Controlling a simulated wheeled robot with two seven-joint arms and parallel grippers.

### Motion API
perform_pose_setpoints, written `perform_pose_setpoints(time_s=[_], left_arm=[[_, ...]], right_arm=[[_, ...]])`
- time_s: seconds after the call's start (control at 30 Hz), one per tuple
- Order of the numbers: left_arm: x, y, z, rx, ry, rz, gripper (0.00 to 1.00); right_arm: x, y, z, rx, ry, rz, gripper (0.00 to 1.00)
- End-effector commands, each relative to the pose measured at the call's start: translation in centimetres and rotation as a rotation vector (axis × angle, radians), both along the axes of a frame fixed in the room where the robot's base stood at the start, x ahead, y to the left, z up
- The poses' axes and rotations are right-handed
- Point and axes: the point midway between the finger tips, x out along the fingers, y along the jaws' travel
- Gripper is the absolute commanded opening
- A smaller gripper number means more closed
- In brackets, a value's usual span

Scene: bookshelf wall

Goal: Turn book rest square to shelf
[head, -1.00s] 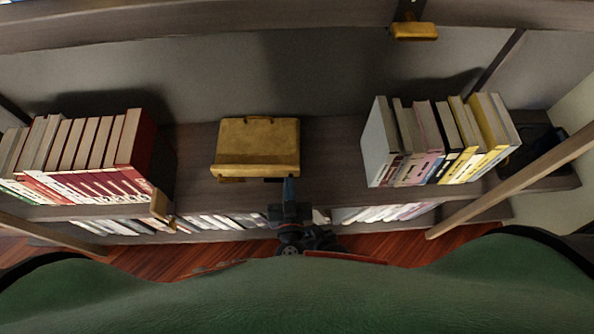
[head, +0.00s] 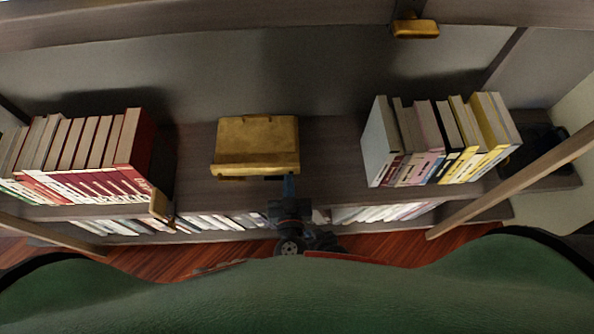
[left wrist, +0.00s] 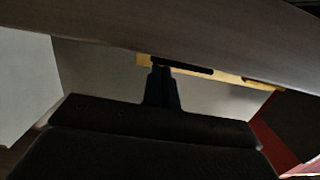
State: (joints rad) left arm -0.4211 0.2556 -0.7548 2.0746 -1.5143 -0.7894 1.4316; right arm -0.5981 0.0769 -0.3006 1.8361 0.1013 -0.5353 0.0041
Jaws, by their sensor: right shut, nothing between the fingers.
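The yellow-brown book rest (head: 256,145) lies on the shelf between two groups of books. Its front edge looks nearly parallel to the shelf's front edge. My left gripper (head: 288,183) looks shut, with its fingers at the front right corner of the rest. In the left wrist view the dark fingers (left wrist: 161,75) reach up to the rest's yellow edge (left wrist: 232,76); whether they touch it I cannot tell. The right gripper (head: 325,240) is lower, dark and mostly hidden among my arm parts; its fingers are hard to make out.
Red and white books (head: 95,150) stand to the left. Grey, pink and yellow books (head: 440,140) stand to the right. The shelf (head: 335,150) is bare on both sides of the rest. Wooden uprights (head: 520,185) and a lower row of books are in front and below.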

Motion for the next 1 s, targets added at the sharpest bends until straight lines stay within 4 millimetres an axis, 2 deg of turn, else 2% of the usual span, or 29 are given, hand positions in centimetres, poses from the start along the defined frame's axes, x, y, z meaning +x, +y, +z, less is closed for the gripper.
perform_pose_setpoints(time_s=[0.7,1.0], left_arm=[[-3.9,0.0,-0.1,-0.001,0.0,-0.001,0.0],[-4.0,0.0,0.0,0.0,0.0,-0.001,0.0]], right_arm=[[-0.4,0.1,-3.3,0.001,0.007,0.0,0.0],[-0.5,0.1,-3.2,0.001,0.008,0.0,0.0]])
